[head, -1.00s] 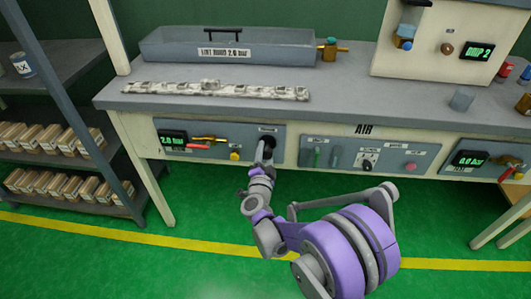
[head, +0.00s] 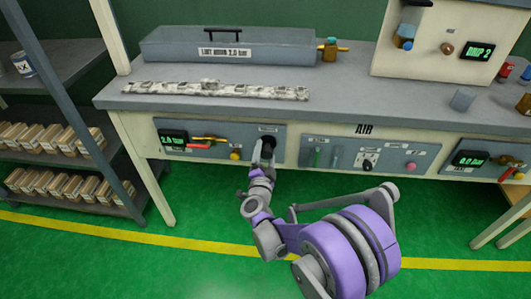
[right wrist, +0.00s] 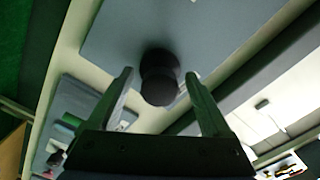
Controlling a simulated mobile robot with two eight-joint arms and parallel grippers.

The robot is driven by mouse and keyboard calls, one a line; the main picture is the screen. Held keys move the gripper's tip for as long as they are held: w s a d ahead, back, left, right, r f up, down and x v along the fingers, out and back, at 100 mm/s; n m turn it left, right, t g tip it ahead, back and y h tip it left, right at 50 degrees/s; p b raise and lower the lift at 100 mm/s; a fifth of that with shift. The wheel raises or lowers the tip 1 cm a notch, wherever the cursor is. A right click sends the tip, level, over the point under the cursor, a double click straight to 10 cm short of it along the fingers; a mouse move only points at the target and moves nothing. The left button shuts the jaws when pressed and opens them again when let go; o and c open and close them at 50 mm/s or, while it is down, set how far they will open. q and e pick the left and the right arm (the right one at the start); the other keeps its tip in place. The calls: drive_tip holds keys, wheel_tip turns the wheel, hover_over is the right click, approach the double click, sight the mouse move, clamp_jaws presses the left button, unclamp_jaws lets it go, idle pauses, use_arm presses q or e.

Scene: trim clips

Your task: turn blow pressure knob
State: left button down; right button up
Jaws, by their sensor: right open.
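The black knob (head: 268,142) sits at the right end of the left front panel, under a small label too small to read. It also shows in the right wrist view (right wrist: 160,78) as a dark round knob standing out from a grey panel. My right gripper (head: 263,151) is right at the knob in the head view. In the right wrist view my right gripper (right wrist: 159,82) is open, with one finger on each side of the knob and visible gaps to both. My left gripper is not in view.
The left panel (head: 220,153) also carries a green-lit display (head: 173,139), a red-handled valve (head: 198,145) and a yellow button (head: 235,155). The middle panel (head: 335,157) is just right of my gripper. The workbench top (head: 350,90) overhangs the panels.

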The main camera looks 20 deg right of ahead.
drive_tip(key=p+v, duration=0.1)
drive_tip(key=v, duration=0.9)
drive_tip(key=shift+s+a, duration=0.1)
